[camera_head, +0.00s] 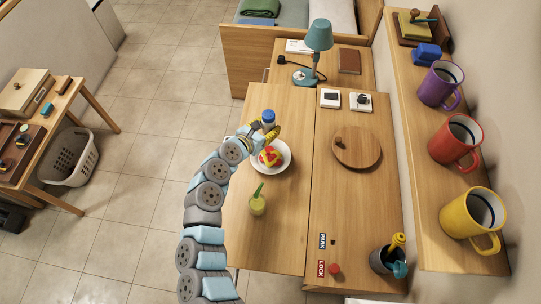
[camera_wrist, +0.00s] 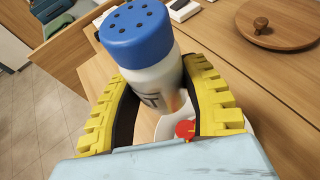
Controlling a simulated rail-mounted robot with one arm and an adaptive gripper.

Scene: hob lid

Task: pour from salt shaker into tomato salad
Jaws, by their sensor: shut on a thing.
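The salt shaker (camera_wrist: 148,60) has a blue cap with dark holes and a pale body with a dark letter. My gripper (camera_wrist: 165,105) has yellow ridged fingers and is shut around its body. In the head view the blue cap (camera_head: 268,115) shows above my gripper (camera_head: 268,131), over the far side of a white plate. The shaker looks near upright, cap up. The tomato salad (camera_head: 270,156), red and yellow pieces, lies on the white plate (camera_head: 286,165) on the table.
A round wooden lid (camera_head: 357,147) lies to the right. A teal lamp (camera_head: 318,45) stands behind. Several mugs (camera_head: 455,140) line the right shelf. A dark utensil pot (camera_head: 388,260) stands at front right.

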